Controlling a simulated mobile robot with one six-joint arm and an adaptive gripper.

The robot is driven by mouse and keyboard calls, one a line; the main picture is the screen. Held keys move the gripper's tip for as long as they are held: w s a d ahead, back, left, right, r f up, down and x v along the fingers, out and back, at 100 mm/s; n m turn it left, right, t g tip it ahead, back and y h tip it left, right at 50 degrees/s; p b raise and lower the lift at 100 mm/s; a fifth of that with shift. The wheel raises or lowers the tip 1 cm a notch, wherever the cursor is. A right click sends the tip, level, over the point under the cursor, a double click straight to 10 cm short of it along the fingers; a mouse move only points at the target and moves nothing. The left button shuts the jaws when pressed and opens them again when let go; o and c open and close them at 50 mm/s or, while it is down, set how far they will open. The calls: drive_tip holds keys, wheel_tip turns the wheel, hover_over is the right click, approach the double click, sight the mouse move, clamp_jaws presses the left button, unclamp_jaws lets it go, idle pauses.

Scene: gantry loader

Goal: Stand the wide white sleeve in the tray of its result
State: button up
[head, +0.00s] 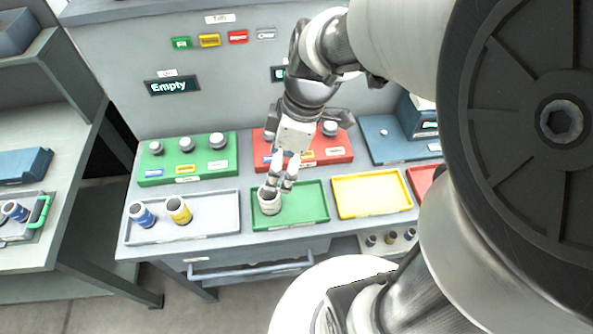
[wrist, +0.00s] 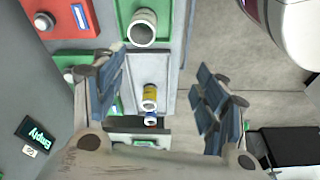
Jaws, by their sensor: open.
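The wide white sleeve (head: 269,203) stands upright at the left end of the green tray (head: 308,214). In the wrist view the sleeve (wrist: 142,28) shows its open round end, near the top, over the green tray (wrist: 172,10). My gripper (head: 281,182) is open, with its fingers pointing down just above and to the right of the sleeve. In the wrist view both fingers of my gripper (wrist: 162,68) are spread apart with nothing held, and the sleeve appears beyond the fingertips. I cannot tell whether a finger touches it.
A grey tray (head: 215,222) at left holds a blue-banded sleeve (head: 142,215) and a yellow-banded sleeve (head: 179,210). A yellow tray (head: 372,208) at right is empty. Behind stand a green block (head: 210,172) with grey plugs and a red block (head: 338,138). A display (head: 172,87) reads "Empty".

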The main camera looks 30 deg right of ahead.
drive_tip(key=s+r+m+t+h, duration=0.2)
drive_tip(key=s+r+m+t, duration=0.1)
drive_tip(key=s+r+m, duration=0.4)
drive_tip(key=s+m, duration=0.3)
drive_tip(key=m, duration=0.1)
drive_tip(key=shift+s+a+m+h, duration=0.25)
drive_tip(key=shift+a+m+h, duration=0.05)
drive_tip(key=shift+m, duration=0.1)
